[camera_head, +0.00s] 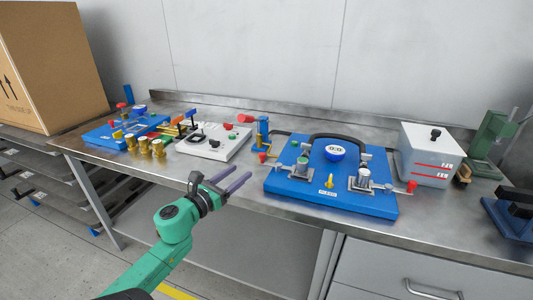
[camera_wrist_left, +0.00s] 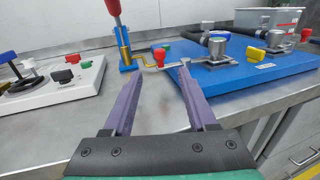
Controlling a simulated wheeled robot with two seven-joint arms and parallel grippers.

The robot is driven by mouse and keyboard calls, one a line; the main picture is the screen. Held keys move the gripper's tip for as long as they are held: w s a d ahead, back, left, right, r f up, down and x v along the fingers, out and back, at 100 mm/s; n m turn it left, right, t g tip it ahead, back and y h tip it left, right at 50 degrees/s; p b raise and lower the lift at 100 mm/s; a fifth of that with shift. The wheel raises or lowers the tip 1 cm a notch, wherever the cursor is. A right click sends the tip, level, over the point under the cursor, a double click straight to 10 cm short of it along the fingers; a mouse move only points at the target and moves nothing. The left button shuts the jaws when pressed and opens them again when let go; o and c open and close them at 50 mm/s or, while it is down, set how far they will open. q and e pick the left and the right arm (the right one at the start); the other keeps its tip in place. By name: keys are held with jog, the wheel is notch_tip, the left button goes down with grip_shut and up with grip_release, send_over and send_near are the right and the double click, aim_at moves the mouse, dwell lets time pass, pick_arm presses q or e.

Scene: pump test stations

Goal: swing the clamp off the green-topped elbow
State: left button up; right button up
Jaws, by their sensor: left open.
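The green-topped elbow (camera_head: 301,169) is a grey metal fitting at the left front of a blue plate (camera_head: 330,200). A grey clamp sits at it, and a red handle end (camera_head: 262,157) sticks out to the left. In the left wrist view the red handle end (camera_wrist_left: 159,54) shows beyond my fingertips, left of a metal fitting (camera_wrist_left: 218,47). My left gripper (camera_head: 242,171) is open and empty, left of the blue plate and short of the handle. Its two purple fingers (camera_wrist_left: 160,75) touch nothing. How the clamp bears on the elbow is too small to tell.
A blue hand pump (camera_head: 262,132) with a red handle stands behind the clamp handle. A second metal fitting (camera_head: 364,178) with a red handle (camera_head: 411,186) is on the plate's right. A white box (camera_head: 430,155) stands farther right. A white panel (camera_head: 213,147) lies left.

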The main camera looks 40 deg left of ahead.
aim_at(260, 156)
pick_arm(q)
jog(key=w, duration=0.4)
jog(key=shift+w+a+r, duration=0.15)
jog(key=shift+r, duration=0.1)
jog(key=w, duration=0.7)
jog(key=shift+w+a+f+p, duration=0.15)
jog(key=shift+a+f+p, duration=0.1)
jog(key=shift+a+p, duration=0.1)
jog(key=shift+w, duration=0.6)
jog(key=shift+c, duration=0.9)
jog(key=shift+s, duration=0.1)
grip_shut()
pick_arm(e)
jog(key=shift+s+r, duration=0.3)
jog(key=shift+s, duration=0.5)
pick_arm(q)
jog(key=shift+f, duration=0.1)
